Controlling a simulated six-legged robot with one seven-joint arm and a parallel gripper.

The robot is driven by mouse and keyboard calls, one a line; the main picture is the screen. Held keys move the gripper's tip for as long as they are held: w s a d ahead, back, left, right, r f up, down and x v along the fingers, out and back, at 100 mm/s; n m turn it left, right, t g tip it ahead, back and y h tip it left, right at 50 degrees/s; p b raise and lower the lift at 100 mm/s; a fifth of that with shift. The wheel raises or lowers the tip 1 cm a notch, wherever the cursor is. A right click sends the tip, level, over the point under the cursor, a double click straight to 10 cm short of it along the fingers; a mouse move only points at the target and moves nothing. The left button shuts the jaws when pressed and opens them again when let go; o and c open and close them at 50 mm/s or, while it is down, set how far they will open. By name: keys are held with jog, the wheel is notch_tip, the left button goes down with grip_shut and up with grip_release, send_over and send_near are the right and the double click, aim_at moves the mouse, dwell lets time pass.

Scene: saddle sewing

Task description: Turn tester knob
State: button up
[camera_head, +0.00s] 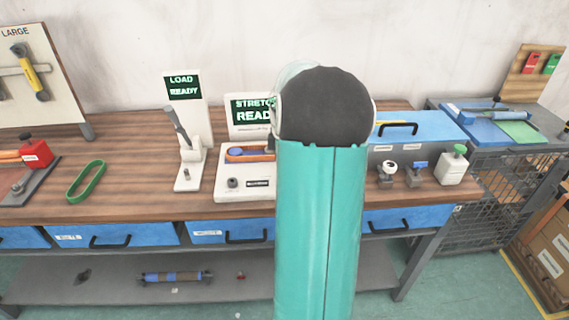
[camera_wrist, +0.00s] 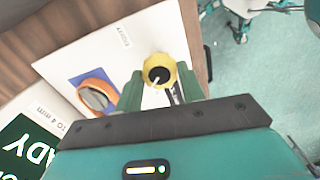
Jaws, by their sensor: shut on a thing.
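The white tester (camera_head: 222,192) stands on the workbench in the head view, its screen (camera_head: 249,110) lit green. My teal arm (camera_head: 318,230) covers its right part and hides my gripper there. In the wrist view my gripper (camera_wrist: 159,84) has its two green fingers shut around a round yellow knob (camera_wrist: 159,60) with a black centre and a pale pointer, at the edge of the tester (camera_wrist: 145,38). An orange belt (camera_wrist: 97,97) lies on the tester's blue patch beside the fingers. A small dark knob (camera_head: 232,183) shows at the tester's front left.
A load stand (camera_head: 188,178) with a grey lever is left of the tester. A green belt loop (camera_head: 86,182) lies on the bench (camera_head: 130,190). A blue case (camera_head: 425,130) and several small fixtures (camera_head: 414,175) stand to the right. The bench between green loop and load stand is clear.

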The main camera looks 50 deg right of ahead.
jog(key=m, duration=0.4)
jog(key=shift+m, duration=0.3)
jog(key=m, duration=0.4)
jog(key=shift+w+m, duration=0.1)
jog(key=shift+m, duration=0.2)
jog(key=m, duration=0.4)
jog(key=shift+d+m, duration=0.1)
jog(key=shift+m, duration=0.2)
jog(key=shift+r+m, duration=0.1)
jog(key=shift+m, duration=2.1)
jog(key=shift+d, duration=0.1)
jog(key=o, duration=1)
notch_tip(320, 180, up, 14)
jog(key=shift+f, duration=0.15)
